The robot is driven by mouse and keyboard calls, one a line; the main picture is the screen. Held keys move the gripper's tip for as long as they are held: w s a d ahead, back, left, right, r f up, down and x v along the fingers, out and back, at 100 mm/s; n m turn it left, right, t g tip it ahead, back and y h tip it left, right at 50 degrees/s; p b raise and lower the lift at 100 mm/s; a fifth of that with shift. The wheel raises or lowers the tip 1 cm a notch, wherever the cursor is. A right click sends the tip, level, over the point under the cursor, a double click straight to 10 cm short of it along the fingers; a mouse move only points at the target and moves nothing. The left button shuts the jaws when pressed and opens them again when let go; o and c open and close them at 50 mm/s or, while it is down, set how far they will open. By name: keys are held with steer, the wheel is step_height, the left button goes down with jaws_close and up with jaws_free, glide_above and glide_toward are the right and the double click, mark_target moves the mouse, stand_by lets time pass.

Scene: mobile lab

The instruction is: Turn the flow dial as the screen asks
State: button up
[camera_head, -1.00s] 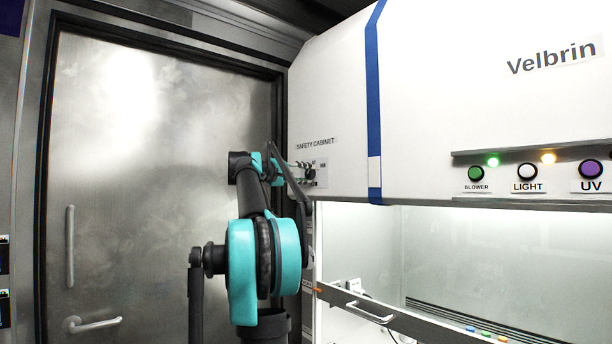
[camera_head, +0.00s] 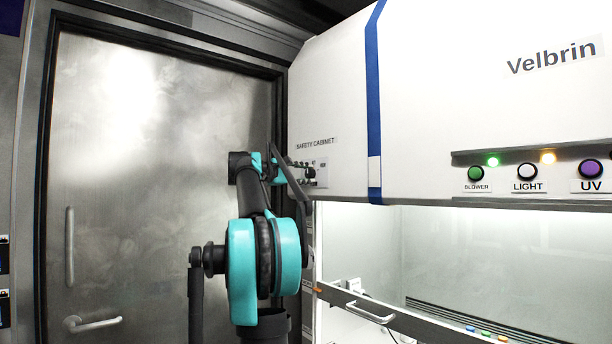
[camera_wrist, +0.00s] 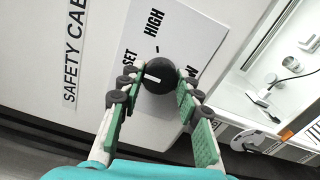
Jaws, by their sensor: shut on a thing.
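The flow dial (camera_wrist: 158,76) is a round black knob with a white pointer line. It sits on a white panel (camera_wrist: 187,32) lettered HIGH, SET and a third word mostly hidden by a finger. In the wrist view the pointer is turned toward the SET side, left of the HIGH tick. My gripper (camera_wrist: 158,88) is shut on the dial, one green-padded finger on each side. In the head view my gripper (camera_head: 302,170) reaches the small panel (camera_head: 322,172) under the SAFETY CABINET label. The screen's request cannot be read in these views.
The white cabinet (camera_head: 335,90) carries BLOWER (camera_head: 476,173), LIGHT (camera_head: 527,171) and UV (camera_head: 590,169) buttons to the right. Below is its lit opening with a handled front edge (camera_head: 370,312). A metal door (camera_head: 150,200) stands behind my arm on the left.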

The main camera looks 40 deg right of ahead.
stand_by(0.4)
steer(key=o, duration=1.1)
steer(key=shift+o, duration=0.2)
steer(key=shift+a, duration=0.1)
steer(key=a, duration=1.1)
steer(key=shift+s+a, duration=0.4)
steer(key=shift+s, duration=0.05)
